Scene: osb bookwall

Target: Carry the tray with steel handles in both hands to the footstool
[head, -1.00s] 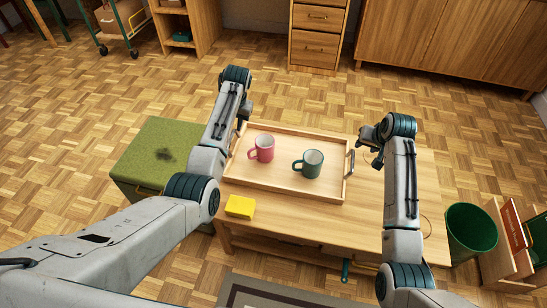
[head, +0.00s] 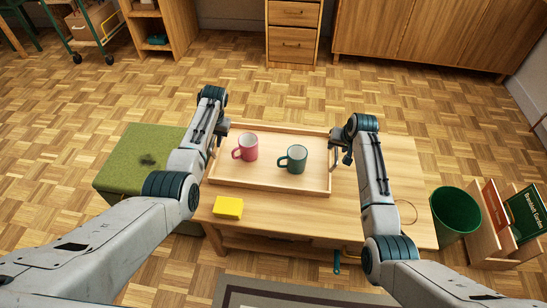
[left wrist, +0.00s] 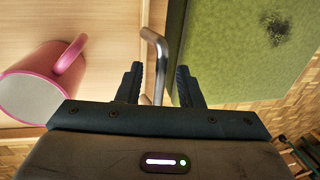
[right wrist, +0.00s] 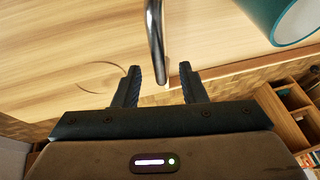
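The pale wooden tray (head: 262,179) lies on a low wooden table and carries a pink mug (head: 245,147) and a dark green mug (head: 293,158), both upright. My left gripper (left wrist: 159,84) is open, with the tray's left steel handle (left wrist: 152,45) between its fingers. My right gripper (right wrist: 159,74) is open, with the right steel handle (right wrist: 154,28) between its fingertips. In the head view my left gripper (head: 219,134) and right gripper (head: 341,152) are at opposite ends of the tray. The footstool (head: 135,170), a green-topped box, stands left of the table.
A yellow block (head: 228,207) lies on the table (head: 300,218) in front of the tray. A green bin (head: 456,212) and a book rack (head: 487,238) stand at the right. A grey rug (head: 300,298) lies in front. Parquet floor behind the table is clear.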

